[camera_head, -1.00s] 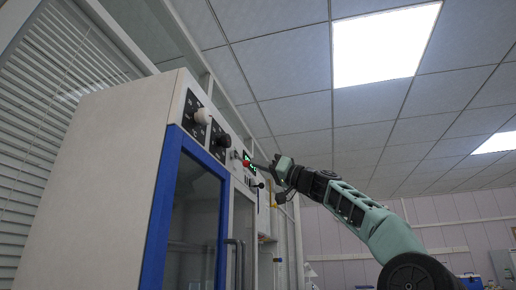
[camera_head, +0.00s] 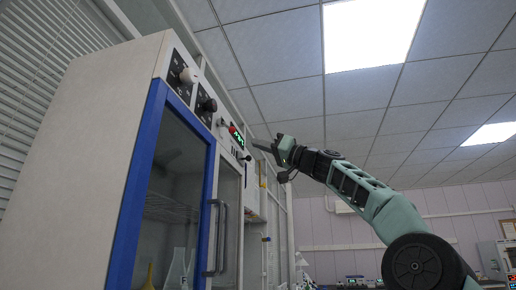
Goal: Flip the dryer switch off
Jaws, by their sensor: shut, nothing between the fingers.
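The dryer is a pale cabinet (camera_head: 88,135) at the left with a blue-framed glass door. Its upper front panel carries a small lever switch with a red tip (camera_head: 232,129), left of a green-lit display (camera_head: 239,141). A second small lever with a black tip (camera_head: 247,157) sits further right and lower. My gripper (camera_head: 254,146) is shut and empty. Its fingers point left at the panel, a little right of the display and near the black-tipped lever. They appear apart from the red-tipped switch. Depth between fingers and panel is hard to judge.
A white knob (camera_head: 187,75) and a black knob (camera_head: 209,105) stick out of the panel further left. A door handle (camera_head: 217,237) projects below. Glassware (camera_head: 175,268) stands behind the door. The space below my arm looks open.

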